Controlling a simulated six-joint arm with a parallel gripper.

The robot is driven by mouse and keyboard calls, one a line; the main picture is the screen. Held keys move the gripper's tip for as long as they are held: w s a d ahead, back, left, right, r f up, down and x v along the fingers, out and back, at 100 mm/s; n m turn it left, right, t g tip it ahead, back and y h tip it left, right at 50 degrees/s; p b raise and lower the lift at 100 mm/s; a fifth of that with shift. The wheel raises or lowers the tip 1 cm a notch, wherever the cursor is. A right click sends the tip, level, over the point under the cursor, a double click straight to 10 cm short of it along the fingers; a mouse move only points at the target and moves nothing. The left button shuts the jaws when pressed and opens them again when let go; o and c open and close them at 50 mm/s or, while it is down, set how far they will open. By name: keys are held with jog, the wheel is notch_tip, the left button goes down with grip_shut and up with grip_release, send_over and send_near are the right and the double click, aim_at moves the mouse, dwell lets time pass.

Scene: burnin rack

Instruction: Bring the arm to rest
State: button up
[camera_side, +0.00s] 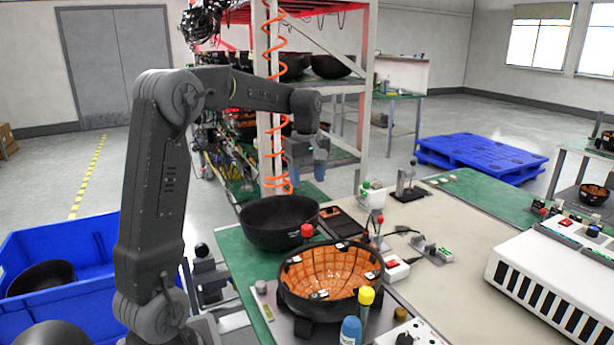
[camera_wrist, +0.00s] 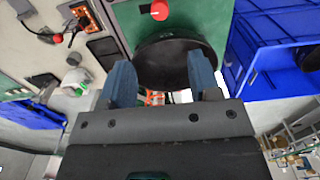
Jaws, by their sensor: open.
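My gripper (camera_side: 308,158) hangs in the air above the bench in the side view, behind and above the plain black bowl. In the wrist view its two blue fingers (camera_wrist: 162,82) stand apart with nothing between them. The black bowl (camera_side: 278,222) sits on the green mat and also shows beyond the fingers in the wrist view (camera_wrist: 172,58). My gripper is apart from it. An orange-lined bowl (camera_side: 330,272) sits in a fixture in front of the black bowl.
A rack post (camera_side: 268,100) with a coiled orange hose (camera_side: 275,150) stands close to my gripper. A blue bin (camera_side: 75,265) holding dark bowls is at left. A white vented box (camera_side: 555,285) is at right.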

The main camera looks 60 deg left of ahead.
dwell(0.3)
jog(key=s+d+r+m+t, duration=0.1)
jog(key=s+d+r+m, duration=0.2)
jog(key=d, duration=0.5)
jog(key=s+d+m+t, duration=0.2)
jog(key=s+d+m, duration=0.1)
jog(key=d+m, duration=0.35)
jog(key=s+d+f+m+t, duration=0.2)
jog(key=s+d+f+m, duration=0.1)
jog(key=s+d+m, duration=0.5)
jog(key=s+d, duration=0.2)
jog(key=shift+s+d+f+t, duration=0.15)
jog(key=shift+s+f+t, duration=0.05)
jog(key=shift+s+t, duration=0.15)
